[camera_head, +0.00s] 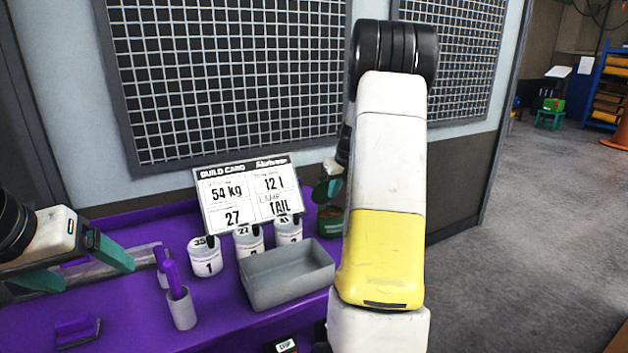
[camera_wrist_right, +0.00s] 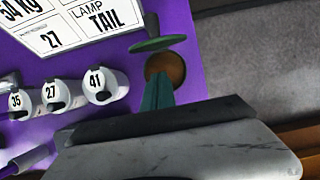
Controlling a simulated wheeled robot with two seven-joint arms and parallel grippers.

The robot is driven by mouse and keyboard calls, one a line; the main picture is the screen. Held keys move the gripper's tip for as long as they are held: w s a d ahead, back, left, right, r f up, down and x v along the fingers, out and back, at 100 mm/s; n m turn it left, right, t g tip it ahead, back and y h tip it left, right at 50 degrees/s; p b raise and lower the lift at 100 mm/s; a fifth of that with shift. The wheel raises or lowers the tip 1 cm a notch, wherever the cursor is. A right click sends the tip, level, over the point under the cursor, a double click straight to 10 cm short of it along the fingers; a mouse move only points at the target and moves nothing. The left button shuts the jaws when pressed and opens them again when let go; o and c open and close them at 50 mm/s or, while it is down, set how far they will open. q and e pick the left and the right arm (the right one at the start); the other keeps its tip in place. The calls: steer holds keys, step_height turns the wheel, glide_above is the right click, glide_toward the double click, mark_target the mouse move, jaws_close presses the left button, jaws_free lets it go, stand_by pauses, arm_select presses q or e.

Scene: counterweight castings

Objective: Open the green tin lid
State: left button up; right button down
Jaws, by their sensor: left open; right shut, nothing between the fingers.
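The green tin (camera_head: 329,223) stands at the right end of the purple bench. The right wrist view looks into its round brown opening (camera_wrist_right: 166,68). The green lid (camera_wrist_right: 158,44) is off the opening, raised and tilted beside its rim; a hinge cannot be made out. My right gripper (camera_wrist_right: 158,84) is shut and empty, its teal fingertips close to the near side of the opening; touching cannot be told. In the head view my right arm partly hides this area. My left gripper (camera_head: 98,273) is open and empty at the bench's left side, far from the tin.
A build card (camera_head: 248,194) stands behind several white numbered weights (camera_head: 207,257). A grey tray (camera_head: 288,275) sits in front of them. A grey cup (camera_head: 181,309) holds a purple-handled item. The bench ends just right of the tin, with grey floor beyond.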

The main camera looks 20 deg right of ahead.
mark_target(321, 179)
steer(key=shift+w+a+r, duration=0.1)
steer(key=shift+w+r, duration=0.15)
steer(key=shift+w, duration=0.6)
steer(key=shift+w+a+r, duration=0.1)
steer(key=shift+w+r, duration=0.15)
steer(key=shift+w, duration=0.6)
steer(key=w, duration=0.1)
steer(key=w+r, duration=0.1)
steer(key=w, duration=0.1)
steer(key=shift+a, duration=0.15)
steer(key=shift+w, duration=0.6)
steer(key=shift+s, duration=0.1)
